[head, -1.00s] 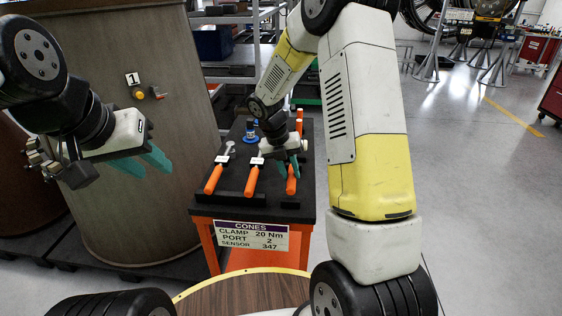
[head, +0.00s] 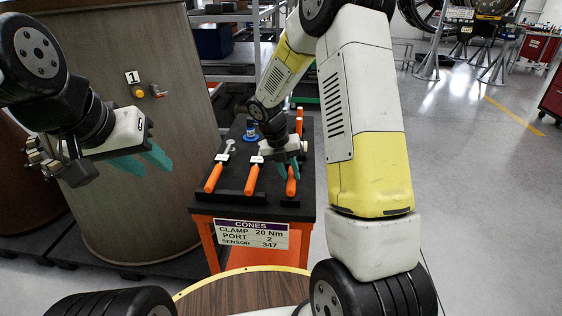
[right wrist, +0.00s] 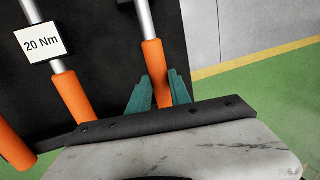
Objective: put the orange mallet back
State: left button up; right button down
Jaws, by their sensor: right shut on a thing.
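My right gripper (head: 289,172) reaches down to the tool cart and is shut on the handle of the rightmost front orange-handled tool (head: 291,188). I take this tool for the orange mallet; its head is hidden behind my gripper in the head view. In the right wrist view its orange handle (right wrist: 154,63) lies between the teal fingers (right wrist: 160,92), with a grey shaft running out of the top of the picture. The handle lies along the black cart top, beside the other tools; whether it touches the top I cannot tell. My left gripper (head: 156,169) is open and empty, well left of the cart.
Two more orange-handled tools (head: 213,179) (head: 252,179) lie left of the held one, over a black rail. The cart top (head: 234,150) also carries a blue item (head: 252,133). A large brown cylinder (head: 160,205) stands left; open floor (head: 470,190) lies right.

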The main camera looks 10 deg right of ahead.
jog(key=shift+f, duration=0.65)
jog(key=c, duration=1.1)
grip_release()
jog(key=v, duration=0.7)
jog(key=shift+r, duration=0.35)
jog(key=shift+a, duration=0.1)
